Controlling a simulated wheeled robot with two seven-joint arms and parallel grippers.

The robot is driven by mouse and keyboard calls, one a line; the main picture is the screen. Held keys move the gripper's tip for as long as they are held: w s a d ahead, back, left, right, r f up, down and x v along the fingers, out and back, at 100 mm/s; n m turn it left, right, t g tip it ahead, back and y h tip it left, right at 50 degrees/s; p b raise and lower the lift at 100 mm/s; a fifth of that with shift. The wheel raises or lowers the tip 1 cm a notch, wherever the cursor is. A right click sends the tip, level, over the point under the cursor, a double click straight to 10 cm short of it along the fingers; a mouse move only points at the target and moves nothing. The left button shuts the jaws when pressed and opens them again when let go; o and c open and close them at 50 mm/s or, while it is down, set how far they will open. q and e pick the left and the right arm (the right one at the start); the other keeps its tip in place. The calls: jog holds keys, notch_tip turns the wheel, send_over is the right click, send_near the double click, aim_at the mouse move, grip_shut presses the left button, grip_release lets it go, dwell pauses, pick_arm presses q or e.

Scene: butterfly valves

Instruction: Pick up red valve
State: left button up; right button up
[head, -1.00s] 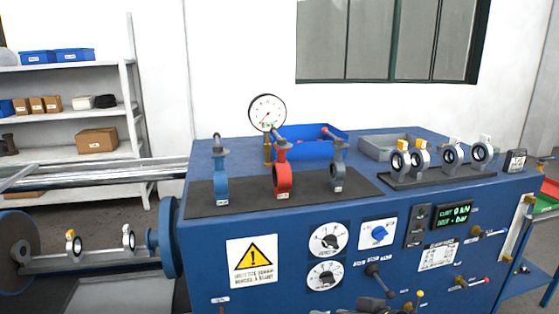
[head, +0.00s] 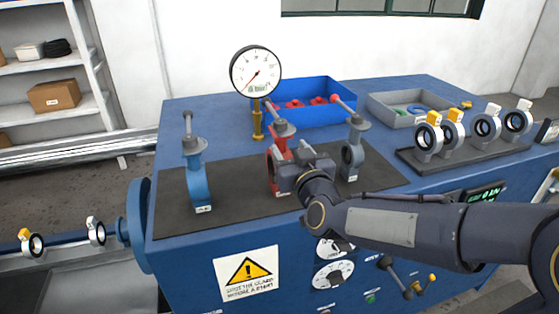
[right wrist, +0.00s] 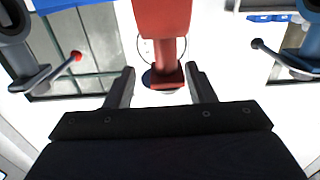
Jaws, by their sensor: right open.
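The red valve (head: 271,170) stands upright on the dark mat (head: 235,215), between the blue valve (head: 198,184) and the grey valve (head: 351,158). My right gripper (head: 292,165) is at the red valve and hides part of its body. In the right wrist view, which looks upside down, the red valve (right wrist: 163,20) stands just ahead of the open right gripper (right wrist: 160,85). Its neck and flange lie between the two finger lines; I cannot tell whether a finger touches it. My left gripper is not in view.
A pressure gauge (head: 256,72) on a brass stem stands behind the red valve. A blue bin (head: 320,110) with red parts and a grey tray (head: 388,112) sit at the back. Several small valves stand on a dark rack (head: 465,153) at the right.

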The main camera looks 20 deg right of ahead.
aim_at(282, 141)
jog(key=w, duration=0.4)
jog(key=w+a+p, duration=0.1)
jog(key=shift+w+r, duration=0.2)
jog(key=shift+w, duration=0.2)
grip_shut()
jog(key=shift+r, duration=0.25)
